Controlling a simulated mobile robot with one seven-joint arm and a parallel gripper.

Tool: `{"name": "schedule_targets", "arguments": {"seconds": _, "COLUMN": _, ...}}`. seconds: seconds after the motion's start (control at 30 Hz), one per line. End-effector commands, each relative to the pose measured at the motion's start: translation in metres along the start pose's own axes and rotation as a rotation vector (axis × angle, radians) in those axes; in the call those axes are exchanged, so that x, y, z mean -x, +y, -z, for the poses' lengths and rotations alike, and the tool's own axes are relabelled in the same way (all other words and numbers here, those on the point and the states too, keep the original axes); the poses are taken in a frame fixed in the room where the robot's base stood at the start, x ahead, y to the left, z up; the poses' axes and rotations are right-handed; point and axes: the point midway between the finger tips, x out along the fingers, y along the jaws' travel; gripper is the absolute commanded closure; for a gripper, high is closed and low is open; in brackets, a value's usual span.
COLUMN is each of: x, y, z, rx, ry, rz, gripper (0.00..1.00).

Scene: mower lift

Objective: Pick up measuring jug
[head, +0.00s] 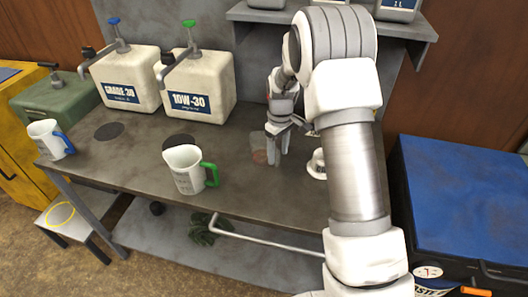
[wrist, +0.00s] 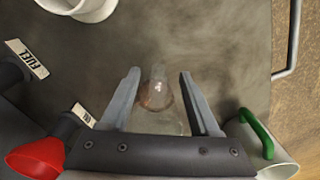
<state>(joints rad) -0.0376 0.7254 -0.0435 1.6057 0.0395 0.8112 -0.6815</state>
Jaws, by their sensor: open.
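A white measuring jug with a green handle (head: 187,172) stands upright near the bench's front edge; it also shows at the lower right of the wrist view (wrist: 262,150). A second white jug with a blue handle (head: 46,139) stands at the bench's left end. My gripper (head: 275,148) is low over the bench, right of the green-handled jug. In the wrist view its open fingers (wrist: 158,75) stand either side of a small clear vessel (wrist: 158,92) with a brownish base. I cannot tell whether they touch it. The clear vessel also shows in the head view (head: 258,148).
A white round vessel (head: 317,164) stands right of my gripper, partly hidden by my arm. Two cream oil cans, GRADE-30 (head: 122,80) and 10W-30 (head: 202,90), stand at the back. A shelf (head: 330,20) overhangs. A red funnel-shaped part (wrist: 38,158) is at the wrist view's lower left.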

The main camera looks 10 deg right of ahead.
Motion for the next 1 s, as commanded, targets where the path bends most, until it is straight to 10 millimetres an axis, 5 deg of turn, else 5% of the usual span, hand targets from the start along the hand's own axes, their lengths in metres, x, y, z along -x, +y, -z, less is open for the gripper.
{"name": "schedule_targets", "arguments": {"seconds": 0.43, "x": -0.049, "y": 0.001, "z": 0.003, "rx": 0.001, "ry": -0.002, "rz": 0.001, "gripper": 0.38}}
{"name": "schedule_targets", "arguments": {"seconds": 0.73, "x": -0.055, "y": 0.002, "z": 0.003, "rx": 0.0, "ry": 0.0, "rz": 0.0, "gripper": 0.38}}
{"name": "schedule_targets", "arguments": {"seconds": 1.0, "x": -0.055, "y": 0.002, "z": 0.003, "rx": 0.0, "ry": 0.0, "rz": 0.0, "gripper": 0.84}}
